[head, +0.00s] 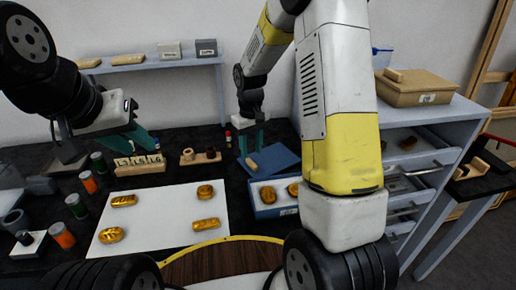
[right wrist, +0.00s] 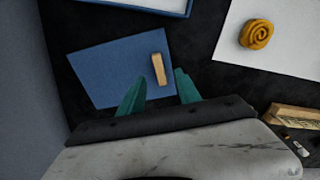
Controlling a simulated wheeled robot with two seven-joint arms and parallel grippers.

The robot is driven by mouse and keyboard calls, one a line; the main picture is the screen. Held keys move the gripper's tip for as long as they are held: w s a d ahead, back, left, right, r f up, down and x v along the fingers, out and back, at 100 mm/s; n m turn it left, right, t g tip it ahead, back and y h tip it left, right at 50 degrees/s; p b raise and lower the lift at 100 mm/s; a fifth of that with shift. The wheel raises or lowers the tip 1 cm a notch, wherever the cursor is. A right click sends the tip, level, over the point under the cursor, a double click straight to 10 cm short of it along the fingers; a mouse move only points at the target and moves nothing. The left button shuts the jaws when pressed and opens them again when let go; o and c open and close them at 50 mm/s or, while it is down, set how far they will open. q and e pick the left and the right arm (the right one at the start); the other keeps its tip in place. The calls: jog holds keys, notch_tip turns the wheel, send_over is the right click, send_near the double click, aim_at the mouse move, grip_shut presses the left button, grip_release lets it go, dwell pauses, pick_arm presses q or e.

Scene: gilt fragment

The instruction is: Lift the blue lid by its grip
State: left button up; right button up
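The blue lid (head: 283,158) lies flat on the dark table, behind the open blue box (head: 270,211). Its grip is a small pale wooden bar (head: 252,164) on top. My right gripper (head: 252,136) points down over the lid. In the right wrist view the lid (right wrist: 105,65) lies below, and the grip (right wrist: 159,69) appears between and just beyond the two teal fingertips. The right gripper (right wrist: 159,80) is open and empty, its fingers apart from the grip. My left gripper (head: 140,140) hangs at the left above the table; its finger gap is unclear.
A white sheet (head: 160,219) with several gilt pieces lies left of the box, which also holds gilt pieces. A numbered wooden block (head: 140,165) and several small jars (head: 88,182) stand at the left. A grey drawer cabinet (head: 440,135) stands right.

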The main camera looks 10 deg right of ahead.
aim_at(252, 162)
notch_tip(252, 162, down, 5)
jog(key=shift+w+f, duration=0.1)
grip_shut()
